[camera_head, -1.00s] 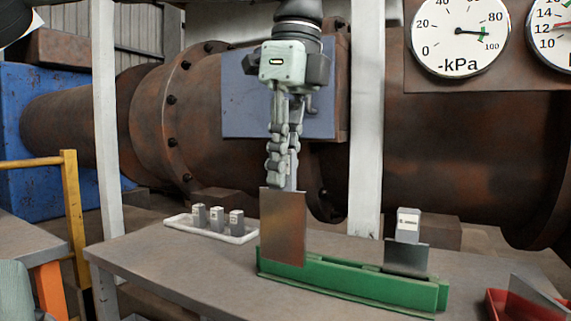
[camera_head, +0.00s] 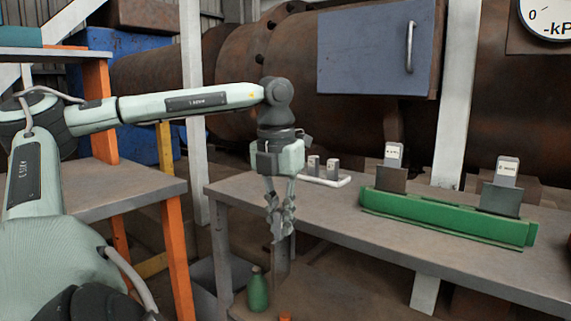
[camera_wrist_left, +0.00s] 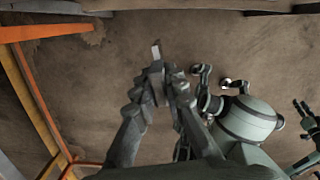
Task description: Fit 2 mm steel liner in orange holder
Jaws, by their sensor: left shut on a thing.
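My left gripper (camera_head: 281,236) hangs fingers down left of the long workbench, shut on a thin grey steel plate. The plate (camera_head: 281,264) shows nearly edge-on below the fingers, above the lower brown surface. In the left wrist view the plate (camera_wrist_left: 155,49) sticks out as a narrow strip past the fingertips (camera_wrist_left: 157,72). A small orange piece (camera_head: 286,317), maybe the orange holder, is cut off at the bottom edge, below the plate and apart from it. My right gripper is not in the head view; dark jointed parts at the wrist view's right edge may be it.
A green bottle (camera_head: 258,290) stands close left of the orange piece. A green rack (camera_head: 445,217) with two upright plates and labelled blocks is on the workbench (camera_head: 330,215). A white tray (camera_head: 325,180) with small blocks lies behind. Orange posts (camera_head: 178,250) stand at left.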

